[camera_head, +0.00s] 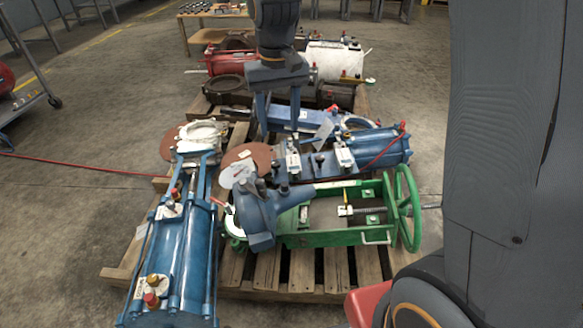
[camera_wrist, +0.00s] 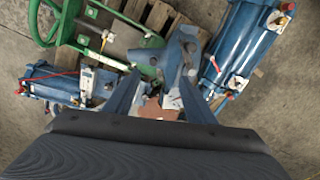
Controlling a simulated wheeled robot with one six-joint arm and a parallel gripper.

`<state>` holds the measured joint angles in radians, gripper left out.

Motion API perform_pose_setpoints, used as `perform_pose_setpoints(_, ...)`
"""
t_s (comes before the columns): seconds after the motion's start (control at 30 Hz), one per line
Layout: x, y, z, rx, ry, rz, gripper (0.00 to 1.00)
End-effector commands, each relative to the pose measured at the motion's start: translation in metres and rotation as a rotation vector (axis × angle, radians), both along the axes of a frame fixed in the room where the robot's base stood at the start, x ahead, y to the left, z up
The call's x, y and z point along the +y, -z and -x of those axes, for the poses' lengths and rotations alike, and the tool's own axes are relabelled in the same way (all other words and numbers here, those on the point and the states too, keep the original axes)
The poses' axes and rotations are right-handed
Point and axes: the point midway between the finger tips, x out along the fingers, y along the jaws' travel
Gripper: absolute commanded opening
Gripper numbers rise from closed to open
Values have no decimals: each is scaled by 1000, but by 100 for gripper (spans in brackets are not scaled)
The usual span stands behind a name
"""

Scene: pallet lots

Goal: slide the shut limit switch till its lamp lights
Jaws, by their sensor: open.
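Two white switch boxes, the left one (camera_head: 293,163) and the right one (camera_head: 344,157), sit side by side along a blue actuator (camera_head: 385,147) on the pallet. I cannot tell which is the shut limit switch, and no lit lamp can be made out. In the wrist view a white box (camera_wrist: 87,82) shows left of my fingers. My gripper (camera_head: 279,138) points down, open and empty, its fingers apart behind the left box in the head view. In the wrist view my gripper (camera_wrist: 160,82) has a blue casting (camera_wrist: 176,60) and a brown disc between and beyond its fingers.
A green frame with a handwheel (camera_head: 402,207) lies in front of the actuator. A long blue cylinder (camera_head: 172,262) lies at the left. A red cable (camera_head: 90,166) crosses the floor to the pallet (camera_head: 301,270). More actuators stand behind. Open floor lies left.

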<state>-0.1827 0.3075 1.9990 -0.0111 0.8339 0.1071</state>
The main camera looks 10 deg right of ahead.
Motion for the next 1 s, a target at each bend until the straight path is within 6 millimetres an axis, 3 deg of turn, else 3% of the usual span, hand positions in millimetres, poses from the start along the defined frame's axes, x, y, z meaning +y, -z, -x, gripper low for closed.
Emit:
perform_pose_setpoints(0.03, -4, 25, -26, 6, 17, 7, 50)
perform_pose_setpoints(0.2, -21, 91, -98, 6, 71, 27, 50)
perform_pose_setpoints(0.4, -48, 180, -170, 7, 136, 50, 50)
perform_pose_setpoints(0.5, -61, 221, -196, 6, 161, 60, 50)
perform_pose_setpoints(0.7, -79, 275, -224, 3, 197, 72, 50)
perform_pose_setpoints(1.0, -85, 299, -230, 4, 206, 76, 50)
